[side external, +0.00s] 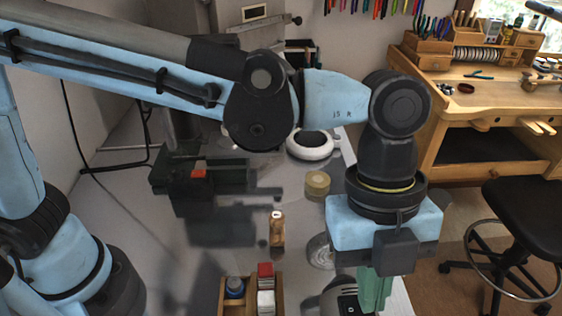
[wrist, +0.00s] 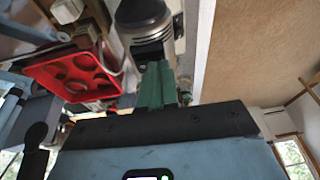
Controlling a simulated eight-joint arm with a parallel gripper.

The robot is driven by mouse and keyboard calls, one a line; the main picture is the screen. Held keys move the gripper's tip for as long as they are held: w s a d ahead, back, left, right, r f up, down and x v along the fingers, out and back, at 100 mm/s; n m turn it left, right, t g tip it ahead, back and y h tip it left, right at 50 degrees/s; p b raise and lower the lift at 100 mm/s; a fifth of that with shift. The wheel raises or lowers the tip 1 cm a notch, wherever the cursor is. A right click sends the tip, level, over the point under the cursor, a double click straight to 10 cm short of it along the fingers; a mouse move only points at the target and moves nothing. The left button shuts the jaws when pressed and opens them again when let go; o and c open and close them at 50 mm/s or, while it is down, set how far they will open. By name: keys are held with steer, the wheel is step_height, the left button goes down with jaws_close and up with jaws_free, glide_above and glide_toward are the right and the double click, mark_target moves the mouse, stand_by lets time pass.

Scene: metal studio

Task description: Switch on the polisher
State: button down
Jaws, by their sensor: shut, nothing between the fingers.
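The polisher (side external: 330,299) is a grey and black machine at the bottom edge of the side view, partly cut off. A pale round wheel (side external: 320,250) shows just behind it. In the wrist view the polisher (wrist: 148,22) appears as a dark and light grey rounded body at the top. My gripper (side external: 375,292) has green fingers pointing down, close beside the polisher on its right. In the wrist view my gripper (wrist: 158,70) is shut and empty, its tips overlapping the polisher's near end. I cannot tell whether they touch it. The switch cannot be clearly made out.
A wooden box (side external: 223,296) holds small containers left of the polisher. A small bottle (side external: 277,228) and a yellowish round tin (side external: 317,184) stand behind. A red tray with round holes (wrist: 75,76) lies left in the wrist view. A wooden workbench (side external: 470,105) stands at the right.

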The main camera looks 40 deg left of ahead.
steer(key=shift+f, duration=0.2)
steer(key=shift+s+a+r, duration=0.2)
steer(key=shift+s+a, duration=0.3)
stand_by(0.4)
steer(key=s+v, duration=0.1)
steer(key=v, duration=1.3)
steer(key=shift+d, duration=0.35)
steer(key=shift+d+r, duration=0.1)
steer(key=shift+w+d, duration=0.35)
steer(key=shift+w, duration=0.15)
